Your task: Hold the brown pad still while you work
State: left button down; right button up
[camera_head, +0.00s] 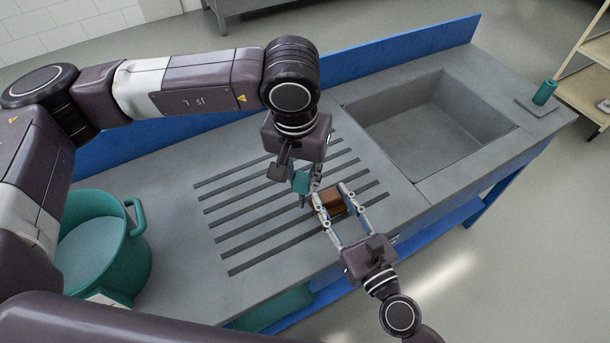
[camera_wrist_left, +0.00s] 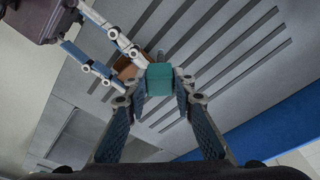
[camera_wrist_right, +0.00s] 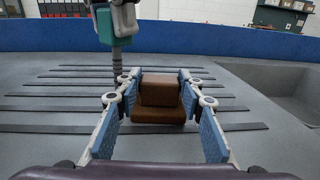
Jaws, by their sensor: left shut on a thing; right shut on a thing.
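The brown pad (camera_head: 334,202) is a stepped block on the grey ribbed drainboard. My right gripper (camera_head: 331,193) is shut on it, one finger on each side; the right wrist view shows the pad (camera_wrist_right: 158,114) between the blue finger pads. My left gripper (camera_head: 303,184) is shut on a teal-handled tool (camera_head: 300,181), just left of the pad. In the right wrist view the tool's grey ribbed shaft (camera_wrist_right: 116,72) points down, apart from the pad. Whether its tip touches the drainboard is unclear. The left wrist view shows the teal top (camera_wrist_left: 159,79) between the fingers.
A teal pot (camera_head: 137,245) stands at the left of the counter. A sink basin (camera_head: 430,120) lies to the right of the drainboard. A small teal cylinder (camera_head: 545,92) stands on a grey plate at the far right. A blue backsplash (camera_head: 400,50) runs along the back.

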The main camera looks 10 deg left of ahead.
pick_arm(q)
jog(key=shift+r, duration=4.2)
pick_arm(e)
jog(key=shift+d, duration=0.1)
jog(key=o, duration=1.2)
jog(key=shift+o, duration=0.2)
